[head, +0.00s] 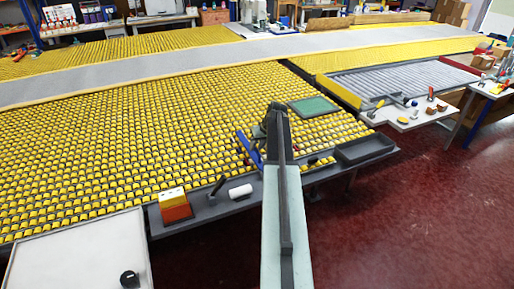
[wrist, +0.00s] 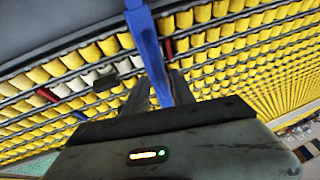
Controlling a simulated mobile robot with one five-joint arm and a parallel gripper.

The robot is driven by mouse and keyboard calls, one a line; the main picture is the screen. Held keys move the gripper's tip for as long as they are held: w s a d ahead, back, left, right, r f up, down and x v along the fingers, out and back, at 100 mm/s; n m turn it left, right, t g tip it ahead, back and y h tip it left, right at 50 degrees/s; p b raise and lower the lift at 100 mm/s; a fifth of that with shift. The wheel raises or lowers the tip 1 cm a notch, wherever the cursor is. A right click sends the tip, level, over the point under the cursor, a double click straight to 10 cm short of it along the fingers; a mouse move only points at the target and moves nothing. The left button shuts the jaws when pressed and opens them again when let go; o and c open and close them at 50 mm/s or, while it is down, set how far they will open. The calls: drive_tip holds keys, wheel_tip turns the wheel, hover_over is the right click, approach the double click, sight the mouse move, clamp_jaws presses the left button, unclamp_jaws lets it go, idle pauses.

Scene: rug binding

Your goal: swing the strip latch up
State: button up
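A blue bar, which looks like the strip latch (head: 249,150), stands at the near edge of the yellow roller table, just left of my gripper (head: 272,118). In the wrist view the blue bar (wrist: 146,42) runs from the top edge down to between the two dark fingers of my gripper (wrist: 161,84). The fingers stand apart, one on each side of the bar, and a gap shows beside the left finger. My gripper looks open around the bar. My arm hides part of the latch in the head view.
The yellow roller table (head: 120,150) fills the left and middle. On its front ledge are an orange-and-white box (head: 174,206), a white roll (head: 240,191) and a dark tray (head: 364,149). A green pad (head: 314,106) lies behind. Red floor (head: 420,215) is clear at right.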

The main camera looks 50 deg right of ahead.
clamp_jaws()
idle(1.1)
